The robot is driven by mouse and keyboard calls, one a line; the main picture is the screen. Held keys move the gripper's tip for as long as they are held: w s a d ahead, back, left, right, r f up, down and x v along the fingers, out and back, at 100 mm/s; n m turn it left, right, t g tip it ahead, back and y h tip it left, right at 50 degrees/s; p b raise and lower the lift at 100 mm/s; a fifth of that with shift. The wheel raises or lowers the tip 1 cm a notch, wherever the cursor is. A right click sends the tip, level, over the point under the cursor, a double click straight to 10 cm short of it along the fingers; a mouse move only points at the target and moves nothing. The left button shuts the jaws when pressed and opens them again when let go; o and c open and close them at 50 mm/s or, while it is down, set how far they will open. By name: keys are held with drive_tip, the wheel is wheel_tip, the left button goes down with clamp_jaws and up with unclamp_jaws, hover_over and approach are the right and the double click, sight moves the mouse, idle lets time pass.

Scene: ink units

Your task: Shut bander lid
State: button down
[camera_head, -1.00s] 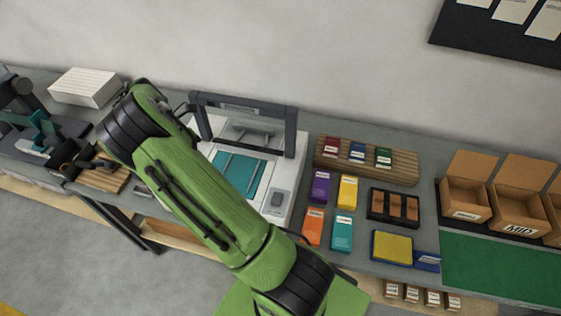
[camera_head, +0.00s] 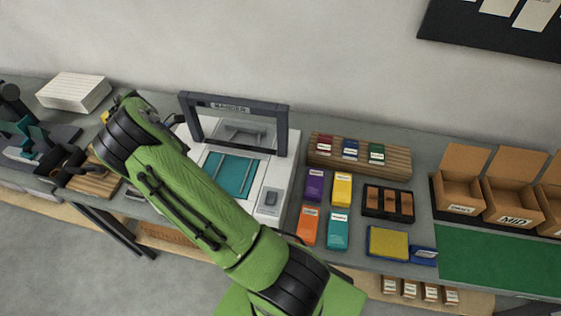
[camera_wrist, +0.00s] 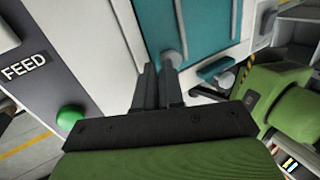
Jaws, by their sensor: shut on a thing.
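The bander (camera_head: 285,160) is a white machine with a teal deck (camera_head: 230,176) crossed by grey rails. Its lid (camera_head: 282,132) is a dark frame with a clear pane, standing raised at the back. The wrist view shows teal surface (camera_wrist: 206,28) with a grey rail, and a dark panel marked FEED (camera_wrist: 60,40) with a green button (camera_wrist: 69,118). My gripper (camera_wrist: 160,72) is shut on a grey round-ended part (camera_wrist: 172,58) beside the teal surface. I cannot tell which part of the machine it is. In the head view my arm hides the gripper.
Colored boxes (camera_head: 342,188) and a wooden rack (camera_head: 398,166) stand right of the bander. Open cartons (camera_head: 515,200) and a green mat (camera_head: 500,262) lie farther right. A white stack (camera_head: 73,92) and dark equipment (camera_head: 65,160) stand at the left.

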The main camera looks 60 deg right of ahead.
drive_tip(key=shift+s+a+f, duration=0.1)
drive_tip(key=shift+s+f, duration=0.1)
drive_tip(key=shift+f, duration=0.25)
drive_tip(key=p+v, duration=0.3)
drive_tip(key=v, duration=1.3)
drive_tip(key=s+a+r+m+t+y+b, duration=0.1)
drive_tip(key=s+a+r+m+t+b, duration=0.15)
drive_tip(key=r+m, duration=0.4)
drive_tip(key=s+a+r+m+t+y+b, duration=0.1)
drive_tip(key=s+a+r+m+t, duration=0.4)
drive_tip(key=s, duration=0.6)
drive_tip(key=s+a+f+m+t+b, duration=0.1)
drive_tip(key=s+f+m, duration=0.2)
drive_tip(key=s+m, duration=0.2)
drive_tip(key=s+a+f+m+t+b, duration=0.1)
drive_tip(key=s+a+f+m+t, duration=0.1)
drive_tip(key=s, duration=0.9)
drive_tip(key=f+m, duration=0.1)
drive_tip(key=m, duration=0.1)
drive_tip(key=shift+s+f+m+b, duration=0.2)
drive_tip(key=shift+s+m+b, duration=0.15)
drive_tip(key=shift+b, duration=0.05)
drive_tip(key=shift+s, duration=0.1)
